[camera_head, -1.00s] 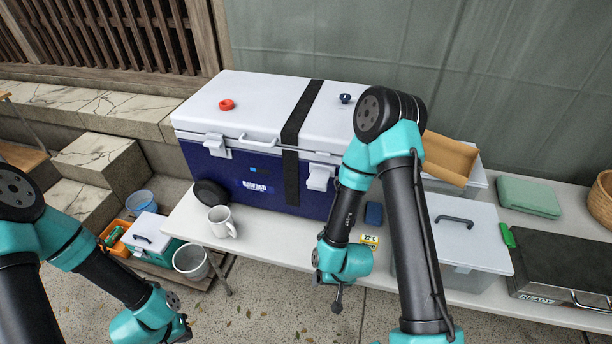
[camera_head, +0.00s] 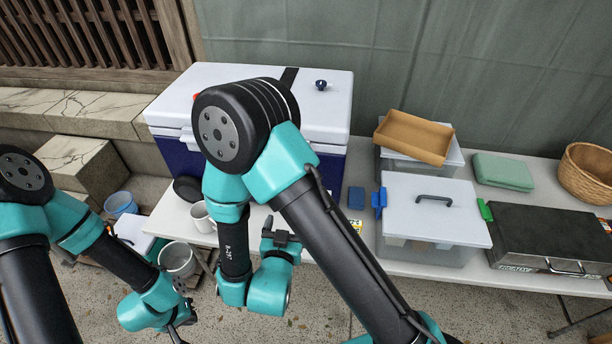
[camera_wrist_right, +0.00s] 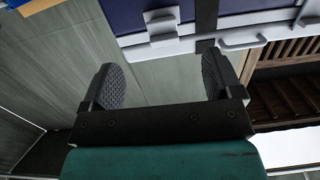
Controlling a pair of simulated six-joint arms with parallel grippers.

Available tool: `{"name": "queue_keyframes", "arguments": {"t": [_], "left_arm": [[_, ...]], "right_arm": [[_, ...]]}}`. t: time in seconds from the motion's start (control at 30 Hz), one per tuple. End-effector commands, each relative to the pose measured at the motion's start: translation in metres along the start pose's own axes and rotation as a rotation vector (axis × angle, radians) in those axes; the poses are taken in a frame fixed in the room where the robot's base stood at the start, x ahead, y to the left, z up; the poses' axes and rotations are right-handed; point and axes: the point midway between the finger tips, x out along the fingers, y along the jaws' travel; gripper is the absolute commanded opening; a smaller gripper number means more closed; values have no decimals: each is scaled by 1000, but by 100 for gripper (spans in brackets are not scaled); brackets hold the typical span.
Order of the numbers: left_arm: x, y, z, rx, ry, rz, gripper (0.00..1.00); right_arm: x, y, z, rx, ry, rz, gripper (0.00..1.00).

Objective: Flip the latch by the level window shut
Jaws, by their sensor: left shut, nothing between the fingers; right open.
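The white-lidded dark-blue cooler (camera_head: 335,90) stands at the left of the table, its front largely hidden behind my right arm in the head view. In the right wrist view a white latch (camera_wrist_right: 163,27) shows on the cooler's blue front, beside the dark strap (camera_wrist_right: 206,16). I cannot make out a level window in either current view. My right gripper (camera_wrist_right: 163,80) is open and empty, its fingers apart from the latch, which lies beyond them. In the head view my left gripper (camera_head: 182,322) is shut and empty, low at the left, away from the cooler.
A clear box (camera_head: 425,250) with blue and green side clips stands right of the cooler. A cardboard tray (camera_head: 415,136), green pouch (camera_head: 502,172), dark case (camera_head: 550,238) and basket (camera_head: 590,172) are further right. A mug (camera_head: 201,217) stands near the table's front edge.

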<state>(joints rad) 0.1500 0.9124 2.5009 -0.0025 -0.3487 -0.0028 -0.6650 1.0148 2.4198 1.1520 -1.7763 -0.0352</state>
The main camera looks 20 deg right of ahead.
Motion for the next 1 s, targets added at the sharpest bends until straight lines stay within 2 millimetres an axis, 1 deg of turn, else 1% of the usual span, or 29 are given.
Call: {"name": "queue_keyframes", "arguments": {"t": [0.03, 0.13, 0.43, 0.57, 0.77, 0.87, 1.0], "left_arm": [[0, 0, 0, 0, 0, 0, 0], [0, 0, 0, 0, 0, 0, 0], [0, 0, 0, 0, 0, 0, 0], [0, 0, 0, 0, 0, 0, 0], [0, 0, 0, 0, 0, 0, 0], [0, 0, 0, 0, 0, 0, 0], [0, 0, 0, 0, 0, 0, 0]], "right_arm": [[-6, -3, -7, -5, 34, 3, 85], [-13, -4, -14, -11, 71, 13, 85], [-13, -3, -15, -12, 74, 16, 85], [-10, -3, -15, -11, 73, 16, 85], [6, -3, -16, -10, 72, 19, 85], [20, -2, -17, -8, 74, 20, 85], [42, -2, -19, -9, 73, 20, 85]]}}
